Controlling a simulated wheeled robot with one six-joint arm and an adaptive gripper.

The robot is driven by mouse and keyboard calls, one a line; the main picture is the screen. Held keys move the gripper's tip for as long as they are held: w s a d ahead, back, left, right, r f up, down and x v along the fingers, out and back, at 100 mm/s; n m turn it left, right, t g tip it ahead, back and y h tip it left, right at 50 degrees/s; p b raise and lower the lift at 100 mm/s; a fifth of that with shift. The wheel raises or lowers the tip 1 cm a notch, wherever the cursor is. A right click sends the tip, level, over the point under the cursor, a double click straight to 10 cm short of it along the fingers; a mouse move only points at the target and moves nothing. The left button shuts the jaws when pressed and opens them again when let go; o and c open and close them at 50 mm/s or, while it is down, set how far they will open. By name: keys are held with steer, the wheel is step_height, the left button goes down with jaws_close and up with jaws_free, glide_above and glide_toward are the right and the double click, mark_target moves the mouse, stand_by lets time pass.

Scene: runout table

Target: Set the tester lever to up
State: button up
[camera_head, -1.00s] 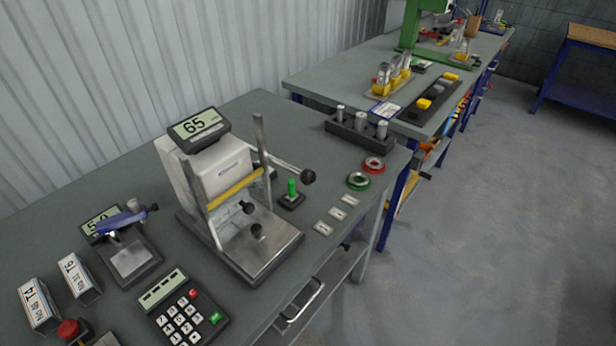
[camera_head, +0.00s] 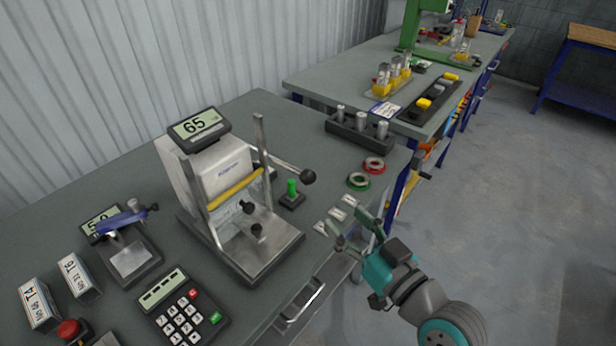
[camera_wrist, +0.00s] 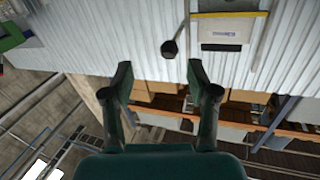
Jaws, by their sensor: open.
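The tester (camera_head: 215,170) is a light grey machine with a display reading 65, two upright posts and a yellow bar, standing on the near table. Its lever (camera_head: 285,167) is a metal rod on the right side, ending in a black ball knob (camera_head: 308,177); the rod slopes slightly down to the right. In the wrist view the tester (camera_wrist: 228,28) appears at the top, with a black knob (camera_wrist: 169,47) to its left. My gripper (camera_head: 350,220) is open and empty, over the table's right edge, to the lower right of the lever and apart from it. It also shows open in the wrist view (camera_wrist: 160,72).
A green button block (camera_head: 292,195) stands just below the knob. Red (camera_head: 374,165) and green (camera_head: 358,181) rings and small plates lie along the right edge. A block with metal weights (camera_head: 360,130) is behind. A keypad (camera_head: 182,312) sits in front; a drawer handle (camera_head: 302,304) projects from the table.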

mark_target(313, 183)
steer(key=shift+n+g+y, duration=0.3)
steer(key=shift+n+y, duration=0.3)
steer(key=x, duration=0.4)
steer(key=r+x, duration=0.1)
steer(key=x, duration=0.3)
steer(key=r+x, duration=0.1)
steer(key=x, duration=0.3)
steer(key=shift+s+a+r, duration=0.15)
steer(key=shift+s+r, duration=0.05)
jaws_close()
